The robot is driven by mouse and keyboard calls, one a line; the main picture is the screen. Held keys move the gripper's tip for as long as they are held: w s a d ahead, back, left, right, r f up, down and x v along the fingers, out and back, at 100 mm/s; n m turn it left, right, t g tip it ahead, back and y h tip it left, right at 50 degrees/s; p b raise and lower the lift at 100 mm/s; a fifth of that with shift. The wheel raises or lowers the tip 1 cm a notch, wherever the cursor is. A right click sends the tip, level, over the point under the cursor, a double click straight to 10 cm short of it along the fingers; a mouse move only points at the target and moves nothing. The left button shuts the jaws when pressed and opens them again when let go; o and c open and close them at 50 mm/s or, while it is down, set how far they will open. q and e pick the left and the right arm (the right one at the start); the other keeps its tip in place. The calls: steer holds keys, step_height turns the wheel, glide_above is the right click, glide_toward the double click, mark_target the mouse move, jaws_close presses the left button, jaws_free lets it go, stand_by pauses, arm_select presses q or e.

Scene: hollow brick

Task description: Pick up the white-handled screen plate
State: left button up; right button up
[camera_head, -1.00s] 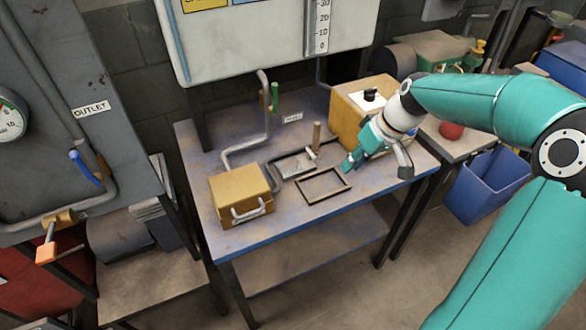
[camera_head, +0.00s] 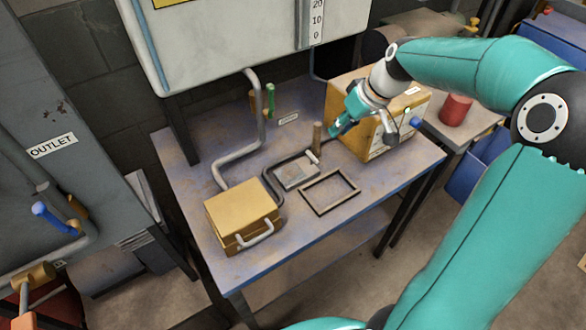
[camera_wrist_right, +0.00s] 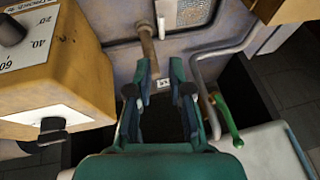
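The screen plate (camera_head: 298,172) is a small grey mesh panel lying flat on the blue-edged table (camera_head: 235,165). A short white handle (camera_head: 312,157) shows at its back right edge. Its mesh shows at the top of the right wrist view (camera_wrist_right: 194,11), with a white piece beside it (camera_wrist_right: 165,10). My right gripper (camera_head: 335,129) is above the table, behind and right of the plate, near an upright brown rod (camera_head: 317,138). In the right wrist view its fingers (camera_wrist_right: 161,78) are apart with nothing between them. My left gripper is out of view.
An empty dark frame (camera_head: 308,200) lies in front of the plate. A yellow box with a handle (camera_head: 243,215) stands at left. A yellow box with a dial (camera_wrist_right: 55,70) stands close beside my right gripper. A grey pipe (camera_head: 240,152) and green lever (camera_head: 271,98) are behind.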

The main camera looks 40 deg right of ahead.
glide_toward(297, 169)
steer(key=d, duration=0.4)
steer(key=shift+p+x, duration=0.8)
steer(key=shift+x, duration=2.2)
steer(key=shift+w+d, duration=0.1)
steer(key=shift+w, duration=0.05)
jaws_close()
